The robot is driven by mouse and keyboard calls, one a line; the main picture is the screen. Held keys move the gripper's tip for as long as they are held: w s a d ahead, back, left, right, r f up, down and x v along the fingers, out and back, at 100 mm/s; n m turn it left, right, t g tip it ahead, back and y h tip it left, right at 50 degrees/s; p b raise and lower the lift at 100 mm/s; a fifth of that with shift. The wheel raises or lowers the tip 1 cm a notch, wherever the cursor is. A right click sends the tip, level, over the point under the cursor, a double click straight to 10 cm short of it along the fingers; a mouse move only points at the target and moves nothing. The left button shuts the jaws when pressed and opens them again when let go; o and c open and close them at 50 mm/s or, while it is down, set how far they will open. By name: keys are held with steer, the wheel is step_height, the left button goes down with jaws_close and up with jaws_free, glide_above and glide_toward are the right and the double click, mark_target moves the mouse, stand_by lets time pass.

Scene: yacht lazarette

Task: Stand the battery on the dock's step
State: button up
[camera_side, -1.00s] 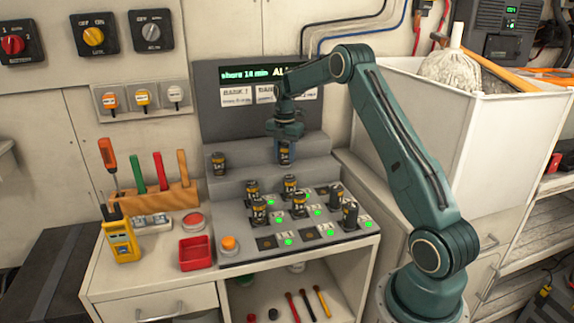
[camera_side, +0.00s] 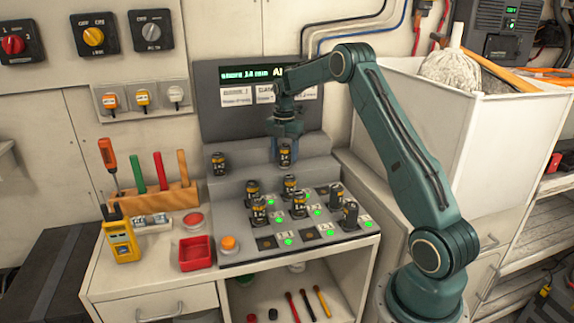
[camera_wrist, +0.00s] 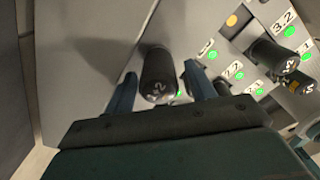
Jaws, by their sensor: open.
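A dark battery with an orange-yellow band (camera_side: 285,154) stands upright on the grey step (camera_side: 252,172) at the back of the dock (camera_side: 270,245). My gripper (camera_side: 285,140) is just above it, pointing down, with its blue fingers apart. In the wrist view the same battery (camera_wrist: 158,75) shows between the two fingers of my gripper (camera_wrist: 160,84), with a gap on each side. Its base looks to be on the grey surface.
Another battery (camera_side: 218,163) stands at the step's left end. Several batteries stand in the dock's lower slots (camera_side: 299,205), beside green lights. A display panel (camera_side: 240,105) rises behind the step. A red tray (camera_side: 196,253) and tool rack (camera_side: 155,197) are at left.

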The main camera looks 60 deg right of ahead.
step_height(320, 180, up, 13)
steer(key=shift+d, duration=0.15)
stand_by(0.4)
steer(key=shift+r, duration=0.1)
stand_by(0.4)
steer(key=s+a+r+m+t, duration=0.1)
steer(key=s+a+r+m, duration=0.25)
steer(key=a, duration=0.35)
steer(key=s+a+r+m+t+h, duration=0.1)
steer(key=s+a+r+m, duration=0.2)
steer(key=a, duration=0.4)
steer(key=s+a+r+m+t, duration=0.1)
steer(key=s+a+r+m, duration=0.2)
steer(key=a, duration=0.4)
steer(key=s+a+f+m+t, duration=0.1)
steer(key=s+a+f+m, duration=0.2)
steer(key=s, duration=0.6)
steer(key=s+a+f+m+t, duration=0.1)
steer(key=s+a+f+m, duration=0.3)
steer(key=s+a, duration=0.4)
steer(key=shift+s+m+t+y, duration=0.4)
steer(key=shift+s+m, duration=0.35)
steer(key=shift+s, duration=0.5)
steer(key=shift+a, duration=0.1)
